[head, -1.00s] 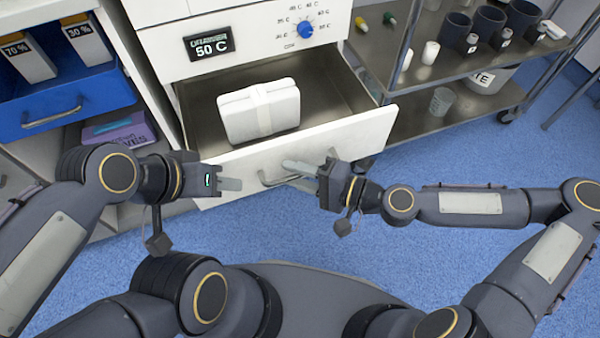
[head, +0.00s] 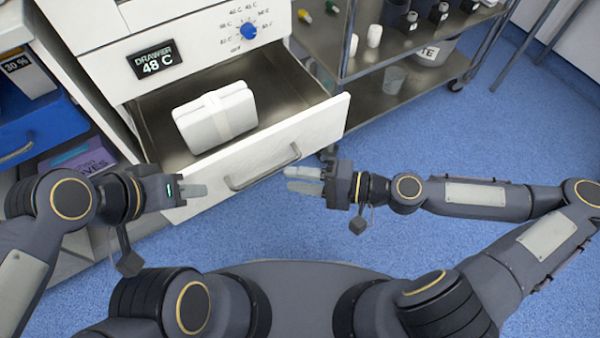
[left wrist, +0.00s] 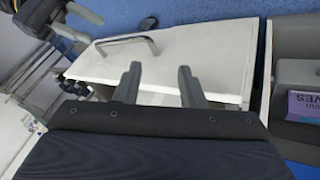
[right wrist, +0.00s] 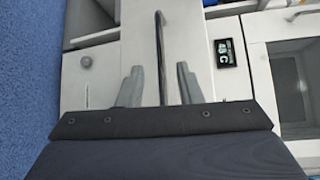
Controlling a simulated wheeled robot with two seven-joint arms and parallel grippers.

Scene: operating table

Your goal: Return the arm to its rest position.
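My right gripper (head: 290,179) is open and empty, just right of the metal handle (head: 262,172) of the pulled-out white drawer (head: 310,130) in the head view. In the right wrist view, the handle (right wrist: 161,45) shows as a bar beyond and between the spread fingers (right wrist: 158,88). My left gripper (head: 206,190) is by the left part of the drawer front; its two fingers overlap in the head view. In the left wrist view its fingers (left wrist: 158,85) are spread with nothing between them. A white strapped package (head: 215,116) lies inside the open drawer.
The cabinet display (head: 152,61) reads 48 C, beside a blue knob (head: 248,31). A metal shelf cart (head: 400,95) with cups and small bottles stands to the right. A blue drawer (head: 35,125) is at the left. Blue floor is clear in front.

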